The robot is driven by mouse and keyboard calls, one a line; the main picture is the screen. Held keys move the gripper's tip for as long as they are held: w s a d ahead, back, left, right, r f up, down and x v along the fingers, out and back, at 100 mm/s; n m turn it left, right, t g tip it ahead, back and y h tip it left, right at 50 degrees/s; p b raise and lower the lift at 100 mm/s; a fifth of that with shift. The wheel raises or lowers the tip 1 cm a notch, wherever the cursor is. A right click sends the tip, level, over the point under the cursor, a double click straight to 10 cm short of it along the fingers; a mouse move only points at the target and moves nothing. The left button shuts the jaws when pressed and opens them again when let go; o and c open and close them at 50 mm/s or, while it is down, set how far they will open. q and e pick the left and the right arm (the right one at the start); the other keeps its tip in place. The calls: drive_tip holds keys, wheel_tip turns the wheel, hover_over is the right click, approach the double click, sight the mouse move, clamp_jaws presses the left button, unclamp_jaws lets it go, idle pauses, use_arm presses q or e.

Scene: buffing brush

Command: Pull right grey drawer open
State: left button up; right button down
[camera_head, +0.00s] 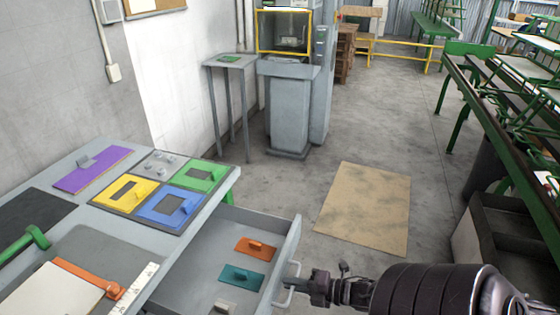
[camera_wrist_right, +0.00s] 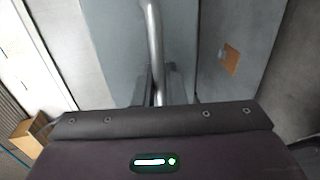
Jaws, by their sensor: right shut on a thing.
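The right grey drawer (camera_head: 215,268) is pulled out from under the grey table in the head view. Its front panel (camera_head: 284,262) faces right and carries a metal bar handle (camera_head: 290,290). My right gripper (camera_head: 298,288) is at that handle, shut on it, with the arm coming in from the lower right. In the right wrist view the handle bar (camera_wrist_right: 152,45) runs down between the fingers of my right gripper (camera_wrist_right: 160,88). Inside the drawer lie an orange brush block (camera_head: 256,249), a teal block (camera_head: 241,277) and a pale block (camera_head: 223,307). My left gripper is not in view.
The grey table (camera_head: 110,228) holds purple (camera_head: 92,170), yellow (camera_head: 130,195), blue (camera_head: 168,208) and green (camera_head: 201,176) pieces. A brown mat (camera_head: 365,208) lies on the floor beyond the drawer. Green racks (camera_head: 490,115) stand at the right.

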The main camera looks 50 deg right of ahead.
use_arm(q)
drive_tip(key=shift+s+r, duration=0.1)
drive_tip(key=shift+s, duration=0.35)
use_arm(e)
drive_tip(key=shift+s+d, duration=0.25)
drive_tip(key=shift+s, duration=0.1)
drive_tip(key=c, duration=1.6)
unclamp_jaws()
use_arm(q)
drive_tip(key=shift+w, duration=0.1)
use_arm(e)
drive_tip(key=v, duration=0.7)
drive_tip(key=shift+s+d, duration=0.15)
drive_tip(key=shift+s, duration=0.25)
